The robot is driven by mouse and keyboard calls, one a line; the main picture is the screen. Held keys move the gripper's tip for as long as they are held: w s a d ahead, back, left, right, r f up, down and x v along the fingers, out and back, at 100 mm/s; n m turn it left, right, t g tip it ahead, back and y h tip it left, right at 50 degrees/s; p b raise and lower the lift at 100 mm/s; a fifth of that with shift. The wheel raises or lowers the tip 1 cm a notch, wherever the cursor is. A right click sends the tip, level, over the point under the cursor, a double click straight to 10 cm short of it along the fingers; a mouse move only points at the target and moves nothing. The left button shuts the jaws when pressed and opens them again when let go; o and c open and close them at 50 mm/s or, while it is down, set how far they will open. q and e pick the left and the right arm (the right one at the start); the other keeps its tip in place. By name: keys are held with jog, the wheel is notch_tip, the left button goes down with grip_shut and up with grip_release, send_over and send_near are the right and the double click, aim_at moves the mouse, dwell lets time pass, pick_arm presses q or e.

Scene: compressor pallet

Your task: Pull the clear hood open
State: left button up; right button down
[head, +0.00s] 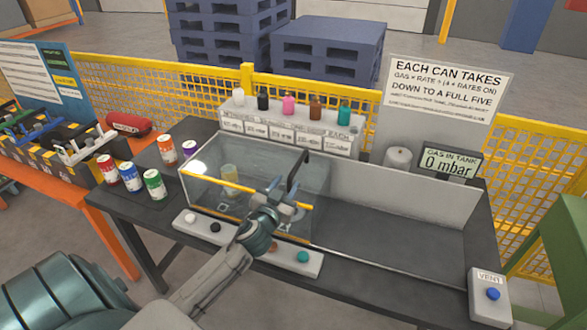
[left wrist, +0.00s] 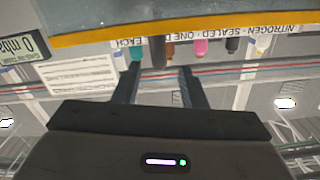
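The clear hood (head: 207,186) is a see-through box on the left part of the dark bench, with a yellow bar (head: 222,184) along its front top edge. A pale yellowish can-shaped thing (head: 230,177) shows inside it. My left gripper (head: 290,171) is at the right part of the hood's front and covers some of the bar. My right gripper is out of view.
Several coloured bottles (head: 288,106) stand on a labelled shelf behind the hood. Coloured cans (head: 154,184) stand to its left. A button strip (head: 298,259) lies in front. The bench's right part (head: 390,235) is clear, with a blue-button box (head: 492,294) at its end.

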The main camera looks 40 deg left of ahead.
aim_at(291, 177)
pick_arm(q)
jog(key=p+x, duration=0.2)
jog(key=x, duration=0.4)
jog(key=shift+w+a, duration=0.1)
jog(key=shift+w, duration=0.2)
grip_shut()
